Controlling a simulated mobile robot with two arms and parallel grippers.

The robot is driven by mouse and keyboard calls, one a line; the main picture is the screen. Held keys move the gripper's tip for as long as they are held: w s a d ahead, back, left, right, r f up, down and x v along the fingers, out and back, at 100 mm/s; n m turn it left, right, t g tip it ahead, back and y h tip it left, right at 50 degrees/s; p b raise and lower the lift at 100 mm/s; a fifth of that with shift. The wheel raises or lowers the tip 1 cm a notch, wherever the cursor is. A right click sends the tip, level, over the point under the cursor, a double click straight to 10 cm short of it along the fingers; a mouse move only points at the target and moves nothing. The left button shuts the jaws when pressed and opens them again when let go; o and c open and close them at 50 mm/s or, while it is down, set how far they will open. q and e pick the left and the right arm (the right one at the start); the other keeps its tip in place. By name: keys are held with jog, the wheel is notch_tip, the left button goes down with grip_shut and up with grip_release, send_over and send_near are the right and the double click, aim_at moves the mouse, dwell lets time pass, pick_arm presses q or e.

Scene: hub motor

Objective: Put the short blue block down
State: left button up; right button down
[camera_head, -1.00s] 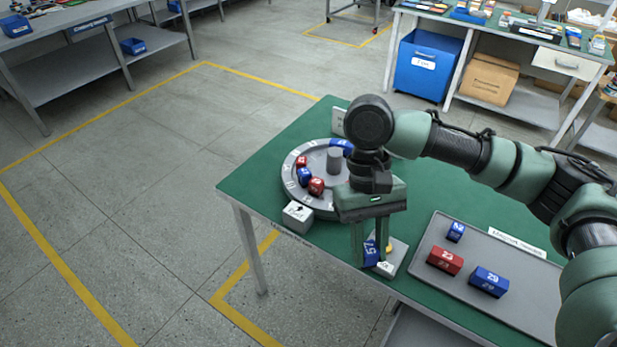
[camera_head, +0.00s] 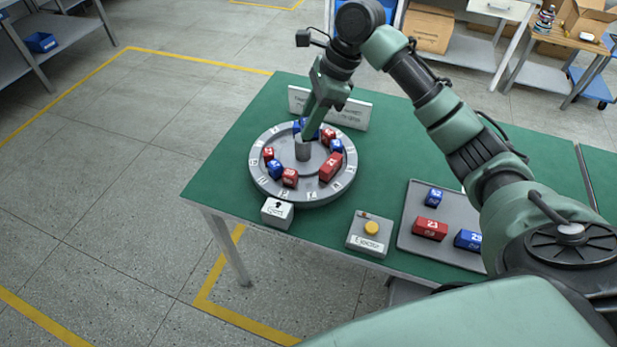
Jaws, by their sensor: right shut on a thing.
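My right gripper (camera_head: 309,134) reaches down over the far side of the grey round fixture (camera_head: 258,178). It is shut on a short blue block (camera_head: 299,126), which is mostly hidden by the fingers. My left gripper is not in view.
A white box with an arrow (camera_head: 277,213) stands at the fixture's front. A box with a yellow button (camera_head: 371,228) is to its right. A grey tray (camera_head: 408,215) holds two blue blocks and a red block (camera_head: 430,229). A sign stands behind the fixture.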

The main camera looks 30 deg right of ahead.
notch_tip(320, 180, down, 5)
jog(key=shift+s+r, duration=0.1)
jog(key=shift+s, duration=0.05)
notch_tip(320, 180, down, 8)
jog(key=shift+f+p, duration=0.1)
jog(key=shift+p, duration=0.4)
jog(key=shift+f, duration=2.2)
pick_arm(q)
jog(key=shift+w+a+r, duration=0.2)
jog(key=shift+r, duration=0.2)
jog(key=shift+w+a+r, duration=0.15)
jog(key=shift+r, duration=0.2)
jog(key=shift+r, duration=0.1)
pick_arm(e)
jog(key=shift+f, duration=0.1)
jog(key=c, duration=1.1)
grip_release()
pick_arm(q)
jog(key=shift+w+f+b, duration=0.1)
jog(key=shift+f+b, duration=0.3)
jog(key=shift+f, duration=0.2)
pick_arm(e)
jog(key=v, duration=1.2)
